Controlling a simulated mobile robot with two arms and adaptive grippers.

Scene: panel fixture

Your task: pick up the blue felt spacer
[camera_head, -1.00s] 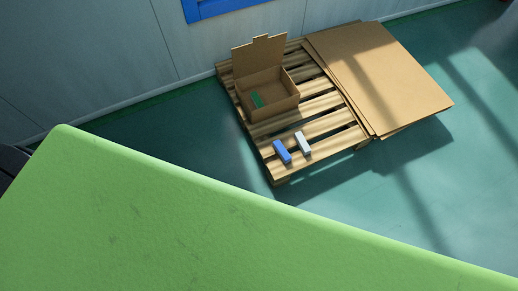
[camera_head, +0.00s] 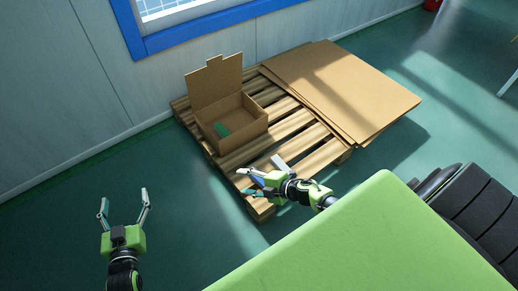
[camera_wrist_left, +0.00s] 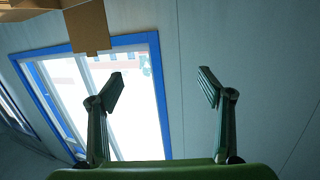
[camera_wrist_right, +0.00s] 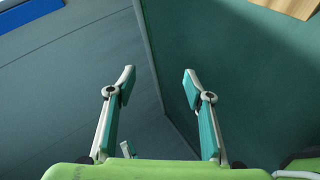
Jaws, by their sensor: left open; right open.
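The blue felt spacer (camera_head: 258,181) lies on the near end of the pallet in the head view, mostly hidden behind my right gripper. My right gripper (camera_head: 246,182) is open, its fingers in front of the spacer in that view; I cannot tell how far above it they are. In the right wrist view my right gripper (camera_wrist_right: 158,78) shows nothing between its fingers. My left gripper (camera_head: 124,200) is open and empty over the floor, left of the pallet. It also shows open in the left wrist view (camera_wrist_left: 160,88).
The wooden pallet (camera_head: 292,146) carries an open cardboard box (camera_head: 240,138) with a green piece (camera_head: 221,130) inside. A white block (camera_head: 280,162) lies beside the blue spacer. Flat cardboard sheets (camera_head: 345,85) lie at the right. A blue-framed window (camera_head: 150,45) is behind.

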